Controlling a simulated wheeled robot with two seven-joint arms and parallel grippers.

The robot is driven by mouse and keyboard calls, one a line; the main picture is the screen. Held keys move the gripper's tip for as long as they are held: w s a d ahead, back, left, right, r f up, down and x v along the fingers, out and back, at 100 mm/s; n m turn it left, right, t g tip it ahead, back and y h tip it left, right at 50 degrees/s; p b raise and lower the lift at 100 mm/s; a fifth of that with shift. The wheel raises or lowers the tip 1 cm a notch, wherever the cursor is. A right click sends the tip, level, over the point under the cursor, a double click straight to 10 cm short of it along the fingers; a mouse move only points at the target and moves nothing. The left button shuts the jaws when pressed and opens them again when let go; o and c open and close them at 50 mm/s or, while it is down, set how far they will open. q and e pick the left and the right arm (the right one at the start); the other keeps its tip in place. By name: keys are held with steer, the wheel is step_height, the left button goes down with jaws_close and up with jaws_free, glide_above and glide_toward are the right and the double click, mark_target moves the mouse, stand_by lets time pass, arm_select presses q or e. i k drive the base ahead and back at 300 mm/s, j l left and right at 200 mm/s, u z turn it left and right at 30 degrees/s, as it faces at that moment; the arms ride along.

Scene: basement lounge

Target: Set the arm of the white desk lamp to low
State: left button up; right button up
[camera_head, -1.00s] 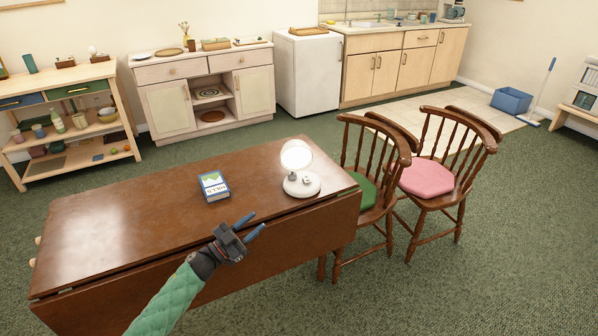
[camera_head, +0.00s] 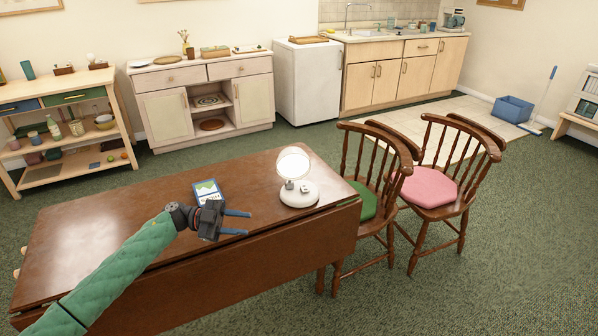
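The white desk lamp (camera_head: 297,188) stands on the right end of the brown wooden table (camera_head: 120,222). Its round head (camera_head: 293,163) is lit and sits on a short arm above a round white base. My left gripper (camera_head: 237,222) is over the table, left of the lamp and apart from it. Its two blue fingers are spread and point right toward the lamp, with nothing between them. My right gripper does not show.
A blue book (camera_head: 207,190) lies on the table behind my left gripper, which partly covers it. A chair with a green cushion (camera_head: 363,201) and one with a pink cushion (camera_head: 430,187) stand right of the table. The table's front leaf hangs down.

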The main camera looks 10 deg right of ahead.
mark_target(293, 163)
steer(key=i+l, duration=0.6)
steer(key=i, duration=0.15)
